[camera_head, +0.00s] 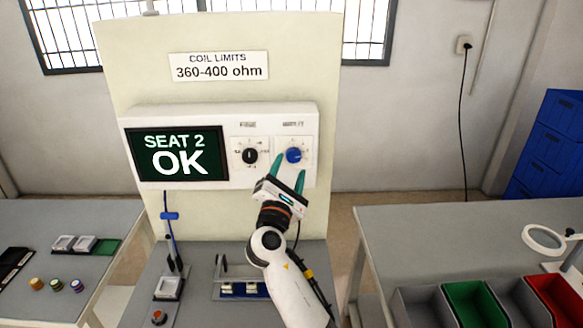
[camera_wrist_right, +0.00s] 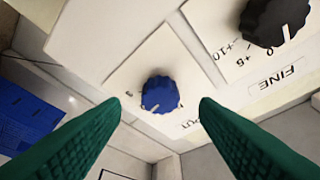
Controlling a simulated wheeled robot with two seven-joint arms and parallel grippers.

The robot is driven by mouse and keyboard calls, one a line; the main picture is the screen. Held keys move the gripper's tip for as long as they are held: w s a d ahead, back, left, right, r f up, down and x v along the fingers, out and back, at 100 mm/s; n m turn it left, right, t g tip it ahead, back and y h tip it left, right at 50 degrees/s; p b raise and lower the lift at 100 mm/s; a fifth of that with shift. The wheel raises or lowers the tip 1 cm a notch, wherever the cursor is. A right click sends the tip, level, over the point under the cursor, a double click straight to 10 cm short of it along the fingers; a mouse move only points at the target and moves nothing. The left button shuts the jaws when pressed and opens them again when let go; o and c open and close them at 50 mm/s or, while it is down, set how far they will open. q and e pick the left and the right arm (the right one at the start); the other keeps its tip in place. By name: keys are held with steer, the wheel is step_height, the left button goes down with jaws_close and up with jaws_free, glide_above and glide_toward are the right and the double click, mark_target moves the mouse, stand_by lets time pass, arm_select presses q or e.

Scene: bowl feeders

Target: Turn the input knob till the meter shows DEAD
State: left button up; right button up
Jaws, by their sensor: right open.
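The meter display (camera_head: 179,154) on the panel reads "SEAT 2 OK" in the head view. The blue input knob (camera_head: 293,155) is on the right of the meter's face; it also shows in the right wrist view (camera_wrist_right: 160,94) with a white pointer line. A black knob (camera_head: 250,156) is left of it, and the wrist view shows it beside the word FINE (camera_wrist_right: 275,22). My right gripper (camera_head: 289,171) is open, its green fingers just in front of and below the blue knob, one toward each side. They look apart from the knob. My left gripper is not in view.
A sign (camera_head: 218,66) reads "COIL LIMITS 360-400 ohm". A bench with small fixtures stands below the panel. Grey, green and red bins (camera_head: 468,303) and a ring magnifier (camera_head: 543,239) are at right. Small coils (camera_head: 57,285) lie on the left table.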

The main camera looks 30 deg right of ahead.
steer(key=b+v, duration=0.2)
steer(key=v, duration=0.7)
steer(key=shift+b, duration=0.3)
steer(key=shift+s+a, duration=0.1)
